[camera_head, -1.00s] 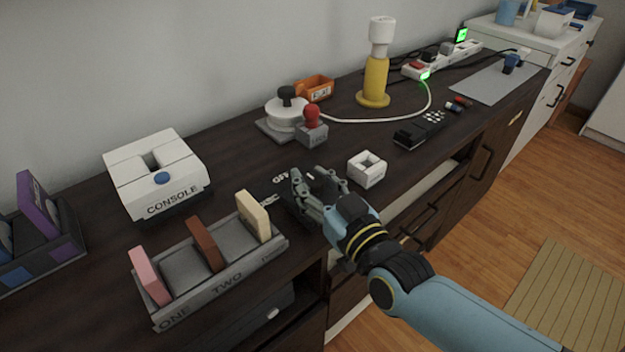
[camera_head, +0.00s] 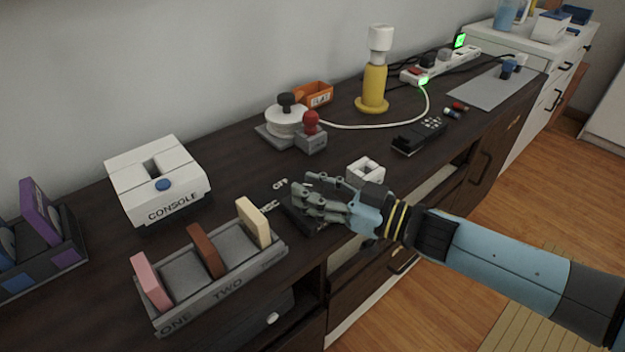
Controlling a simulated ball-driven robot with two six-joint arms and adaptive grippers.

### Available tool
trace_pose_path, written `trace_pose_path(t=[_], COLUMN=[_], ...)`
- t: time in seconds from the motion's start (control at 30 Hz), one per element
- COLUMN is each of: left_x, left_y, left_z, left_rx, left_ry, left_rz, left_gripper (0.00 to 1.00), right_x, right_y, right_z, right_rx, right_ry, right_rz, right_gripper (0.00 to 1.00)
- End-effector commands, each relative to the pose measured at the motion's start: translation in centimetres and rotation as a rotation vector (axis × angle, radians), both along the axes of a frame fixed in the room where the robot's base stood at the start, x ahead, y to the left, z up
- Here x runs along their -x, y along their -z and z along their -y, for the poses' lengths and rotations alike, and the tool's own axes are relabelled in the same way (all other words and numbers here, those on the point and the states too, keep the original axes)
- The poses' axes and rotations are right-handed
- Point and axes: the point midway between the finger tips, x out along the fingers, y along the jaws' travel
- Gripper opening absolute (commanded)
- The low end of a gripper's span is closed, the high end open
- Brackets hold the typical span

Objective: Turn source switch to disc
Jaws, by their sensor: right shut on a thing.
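The source switch (camera_head: 298,221) is a dark, low box on the counter in the middle of the view. White lettering beside it reads OFF (camera_head: 280,184) and, partly covered, what looks like DISC (camera_head: 268,205). My right gripper (camera_head: 305,195) reaches in from the right and lies low over the switch. Its fingers are shut on the switch's knob, which they hide, so the way it points cannot be told. My left gripper is not in view.
A slotted rack (camera_head: 215,285) with pink, brown and cream cartridges stands close on the left. A white console (camera_head: 160,180) is behind it. A small white square block (camera_head: 366,172) sits just behind my right wrist. A black remote-like device (camera_head: 420,134) lies farther right.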

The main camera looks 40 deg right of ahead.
Motion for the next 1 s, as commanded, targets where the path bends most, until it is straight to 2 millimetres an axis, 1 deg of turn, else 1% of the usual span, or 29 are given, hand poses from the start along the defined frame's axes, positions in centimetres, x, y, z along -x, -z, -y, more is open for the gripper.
trace_pose_path(t=[0.03, 0.2, 0.4, 0.87, 0.9, 1.0], left_x=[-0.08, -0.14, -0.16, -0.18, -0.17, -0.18], left_y=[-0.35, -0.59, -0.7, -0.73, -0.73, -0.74], left_z=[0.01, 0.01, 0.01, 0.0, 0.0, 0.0], left_rx=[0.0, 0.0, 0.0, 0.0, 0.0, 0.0], left_ry=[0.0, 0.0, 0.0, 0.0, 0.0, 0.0], left_rz=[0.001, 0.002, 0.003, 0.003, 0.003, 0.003], left_gripper=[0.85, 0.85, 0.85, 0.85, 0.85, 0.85], right_x=[0.03, 0.04, 0.05, 0.04, 0.04, 0.01], right_y=[0.05, 0.14, 0.15, 0.13, 0.12, 0.08], right_z=[0.14, 0.08, 0.0, -0.02, -0.03, -0.03], right_rx=[0.003, 0.001, -0.001, -0.001, -0.001, -0.001], right_ry=[-0.025, -0.103, -0.151, -0.162, -0.162, -0.162], right_rz=[-0.004, -0.003, -0.002, 0.0, 0.0, 0.001], right_gripper=[0.0, 0.0, 0.0, 0.0, 0.35, 0.48])
